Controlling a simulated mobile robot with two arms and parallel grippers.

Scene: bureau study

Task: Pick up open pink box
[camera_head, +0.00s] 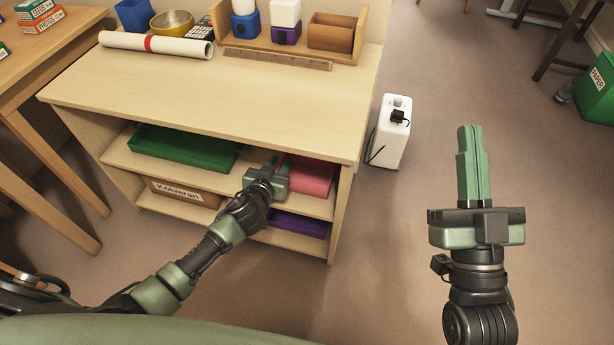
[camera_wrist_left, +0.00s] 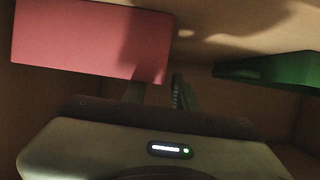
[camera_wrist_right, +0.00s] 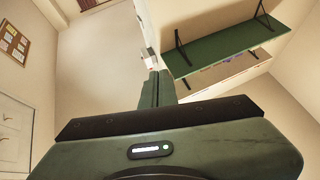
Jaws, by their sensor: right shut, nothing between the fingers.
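The pink box (camera_head: 312,178) sits at the right end of the cabinet's upper shelf; its left part is hidden behind my left gripper. In the left wrist view the pink box (camera_wrist_left: 92,42) fills the upper left, and its inside is not visible. My left gripper (camera_head: 275,165) is at the shelf front, by the box's left end. Its fingers (camera_wrist_left: 157,90) stand apart, one partly hidden by the box and one just beside its end; I cannot tell whether they touch it. My right gripper (camera_head: 470,135) is shut and empty, raised over the floor at right.
A green box (camera_head: 185,146) lies left on the same shelf. Below are a brown box labelled Kolvaran (camera_head: 185,192) and a purple box (camera_head: 298,224). The cabinet top (camera_head: 215,95) holds a ruler, paper roll and organizer. A white device (camera_head: 390,135) stands on the floor to the right.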

